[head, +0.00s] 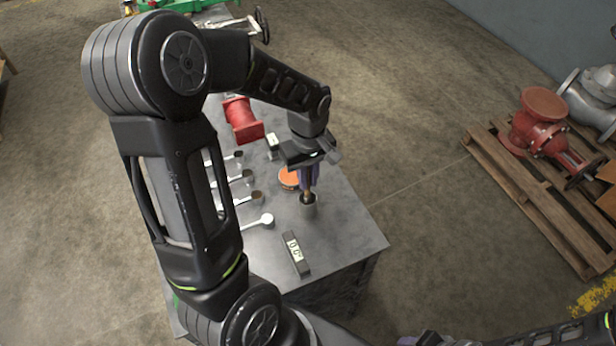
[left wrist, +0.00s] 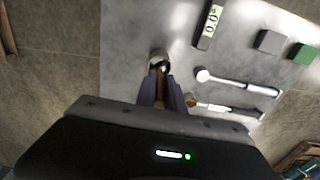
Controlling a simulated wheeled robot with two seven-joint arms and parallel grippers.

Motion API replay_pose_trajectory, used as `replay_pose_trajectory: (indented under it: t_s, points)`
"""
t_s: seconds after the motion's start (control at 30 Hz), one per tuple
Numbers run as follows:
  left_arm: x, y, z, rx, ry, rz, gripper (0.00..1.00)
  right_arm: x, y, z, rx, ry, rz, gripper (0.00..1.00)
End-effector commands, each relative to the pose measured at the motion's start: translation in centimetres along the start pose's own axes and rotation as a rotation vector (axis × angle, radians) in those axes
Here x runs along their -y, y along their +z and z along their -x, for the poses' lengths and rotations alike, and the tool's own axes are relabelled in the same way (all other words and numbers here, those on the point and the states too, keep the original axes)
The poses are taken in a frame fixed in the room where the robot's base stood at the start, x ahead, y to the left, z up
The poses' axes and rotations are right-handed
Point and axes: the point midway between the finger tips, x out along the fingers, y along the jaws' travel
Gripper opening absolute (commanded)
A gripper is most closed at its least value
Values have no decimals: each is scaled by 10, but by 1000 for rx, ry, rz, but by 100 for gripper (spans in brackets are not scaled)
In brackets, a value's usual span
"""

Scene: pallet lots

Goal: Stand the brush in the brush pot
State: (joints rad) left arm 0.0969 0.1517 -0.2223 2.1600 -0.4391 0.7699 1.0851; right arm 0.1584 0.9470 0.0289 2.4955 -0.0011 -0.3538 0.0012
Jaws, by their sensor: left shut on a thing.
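The brush pot (head: 308,209) is a small grey metal cup near the right edge of the grey table; it also shows in the left wrist view (left wrist: 159,57). My left gripper (head: 309,180) is above the pot, pointing down, with its purple fingers shut on the brush (head: 307,195). The brush is brown and close to upright, and its lower end is at the pot's mouth; it also shows between the fingers in the left wrist view (left wrist: 160,88). How deep it reaches into the pot is hidden. My right gripper (head: 420,340) shows only as a sliver at the bottom edge.
Several white-handled tools (head: 257,221) lie to the left, and a red flanged part (head: 241,118) stands behind. A pallet (head: 520,190) with valves is on the floor at right.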

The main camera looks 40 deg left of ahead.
Motion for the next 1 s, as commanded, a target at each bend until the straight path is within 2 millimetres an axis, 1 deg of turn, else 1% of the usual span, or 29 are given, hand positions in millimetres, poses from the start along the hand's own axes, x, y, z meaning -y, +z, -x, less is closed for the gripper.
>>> replay_pose_trajectory:
  t_s: [0.03,0.07,0.3,0.57,0.67,0.77,1.0]
  points:
    - [0,0,0,0,0,0,16,0,0,0,0,0,0,36]
    - [0,0,0,0,0,0,18,0,0,0,0,0,0,36]
    - [0,0,0,0,0,0,38,0,0,0,0,0,0,36]
    - [0,0,0,0,0,0,38,0,0,0,0,0,0,36]
    - [-1,0,4,-2,2,0,38,0,0,0,0,0,0,36]
    - [-1,-1,14,-2,3,0,38,0,0,-1,0,0,0,36]
    - [-1,-1,53,-3,5,1,38,-1,0,-2,-1,0,0,36]
